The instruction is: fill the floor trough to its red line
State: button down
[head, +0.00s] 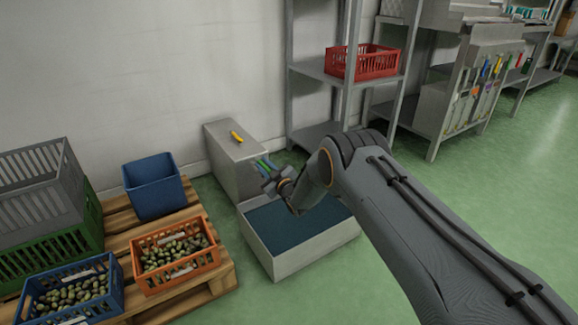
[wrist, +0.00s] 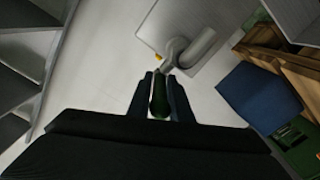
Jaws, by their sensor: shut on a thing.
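The floor trough (head: 278,264) is a pale grey open box on the green floor in the head view. A flat dark blue surface, looking like liquid, shows inside; I cannot see a red line. A grey cabinet (head: 236,172) with a yellow lever (head: 236,136) stands behind it. My gripper (head: 265,166) is over the trough's back edge, beside the cabinet, shut on a small green piece, like a handle. In the wrist view the dark green piece (wrist: 160,97) sits between my fingers, near a bent grey spout (wrist: 192,52). My arm hides the trough's right part.
A wooden pallet (head: 222,275) at left carries a blue bin (head: 153,186), orange (head: 176,255) and blue (head: 70,292) crates of olives, and stacked grey and green crates. A metal shelf with a red crate (head: 362,62) stands behind. Floor at right is clear.

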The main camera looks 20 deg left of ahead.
jog(key=shift+r, duration=0.1)
jog(key=c, duration=1.7)
grip_release()
jog(key=shift+d, duration=0.1)
jog(key=shift+p+v, duration=1.9)
jog(key=shift+v, duration=1.95)
